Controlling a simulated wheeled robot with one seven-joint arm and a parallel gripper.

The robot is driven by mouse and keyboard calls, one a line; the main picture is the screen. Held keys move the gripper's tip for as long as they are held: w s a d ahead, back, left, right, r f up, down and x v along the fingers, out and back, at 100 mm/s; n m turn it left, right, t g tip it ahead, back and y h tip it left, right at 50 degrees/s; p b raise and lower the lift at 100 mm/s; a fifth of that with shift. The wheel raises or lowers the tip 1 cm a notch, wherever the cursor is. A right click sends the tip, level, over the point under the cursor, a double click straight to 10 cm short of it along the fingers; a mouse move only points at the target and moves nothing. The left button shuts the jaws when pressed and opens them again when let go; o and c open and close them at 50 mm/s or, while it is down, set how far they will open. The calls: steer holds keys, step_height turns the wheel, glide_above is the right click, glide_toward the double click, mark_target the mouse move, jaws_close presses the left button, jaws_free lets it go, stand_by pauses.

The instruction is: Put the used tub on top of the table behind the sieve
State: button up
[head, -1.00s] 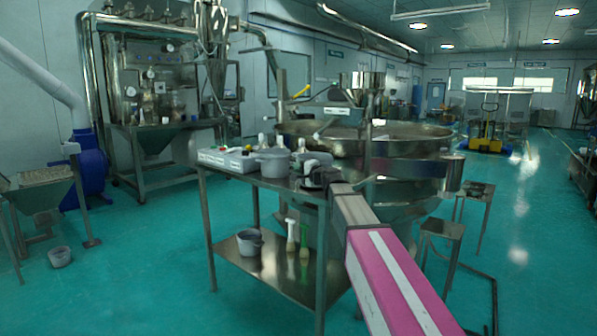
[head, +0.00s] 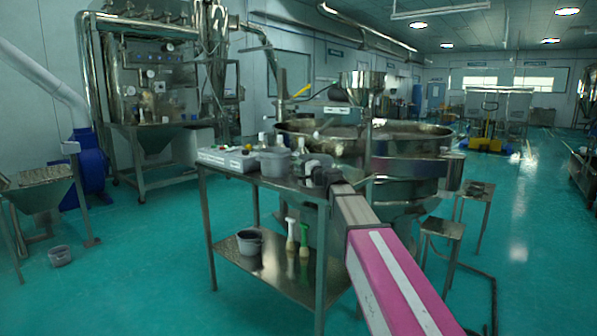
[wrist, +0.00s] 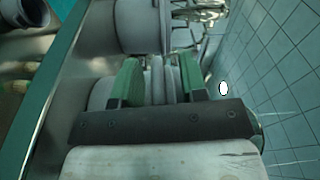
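A grey tub (head: 274,163) stands on the metal table (head: 262,181) in front of the round sieve (head: 400,140). My gripper (head: 322,170) is at the right end of this table, right of that tub; its fingers are too small to read there. In the wrist view my gripper (wrist: 160,78) has its two green fingers apart, with pale ridged shapes seen between them. A grey tub (wrist: 140,25) lies just beyond the fingertips. A pale rounded thing behind the fingers is partly hidden, and I cannot tell what it is. Another grey tub (head: 249,242) stands on the lower shelf.
A control box (head: 227,158) sits at the table's left end. Two brushes, one white (head: 290,235) and one green (head: 304,239), stand on the lower shelf (head: 270,275). A small tub (head: 60,255) is on the floor at left.

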steer(key=v, duration=1.1)
steer(key=shift+s+d, duration=0.15)
steer(key=shift+s, duration=0.05)
